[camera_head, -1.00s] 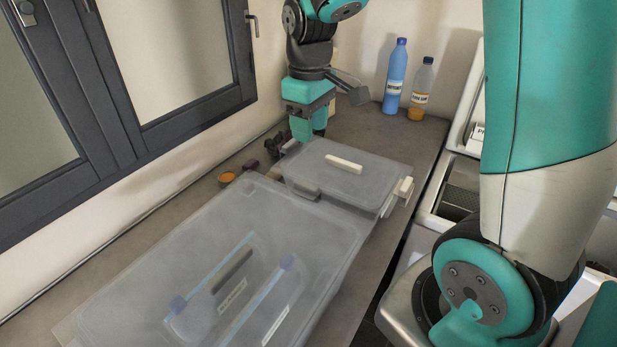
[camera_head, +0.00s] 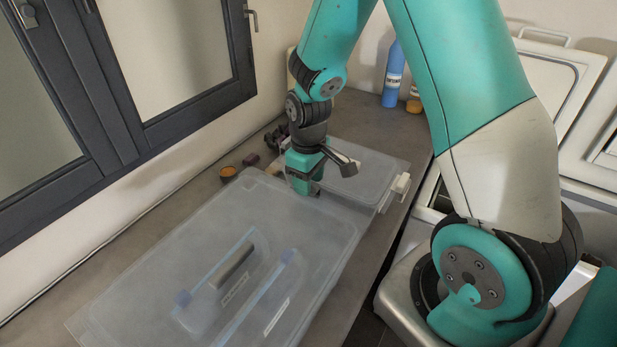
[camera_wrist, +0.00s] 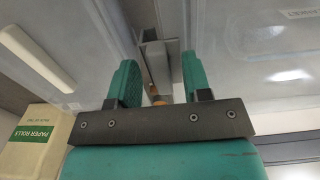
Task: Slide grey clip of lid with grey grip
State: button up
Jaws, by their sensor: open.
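The near clear box's lid (camera_head: 150,270) carries a dark grey grip (camera_head: 232,266). The far clear box's lid (camera_head: 365,165) shows a white grip in the wrist view (camera_wrist: 36,58). My gripper (camera_head: 304,188) is low at the gap between the two boxes, at the near box's far edge. In the wrist view my gripper (camera_wrist: 159,62) is open, and a grey clip (camera_wrist: 153,60) shows between its two teal fingers. I cannot tell whether either finger touches the clip. In the head view my gripper hides the clip.
A white clip (camera_head: 401,183) is on the far box's right side. A blue bottle (camera_head: 393,75) stands at the back. An orange-topped jar (camera_head: 228,173) and a purple block (camera_head: 251,160) are left of the boxes. A paper rolls carton (camera_wrist: 36,140) shows in the wrist view.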

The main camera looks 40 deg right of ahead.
jog(key=shift+c, duration=0.4)
grip_shut()
jog(key=shift+s+a, duration=0.2)
jog(key=shift+a, duration=0.3)
jog(key=shift+s+a, duration=0.2)
jog(key=shift+a, duration=0.25)
jog(key=shift+o, duration=0.4)
grip_release()
notch_tip(320, 180, up, 18)
jog(key=b, duration=0.3)
jog(key=shift+f, duration=0.25)
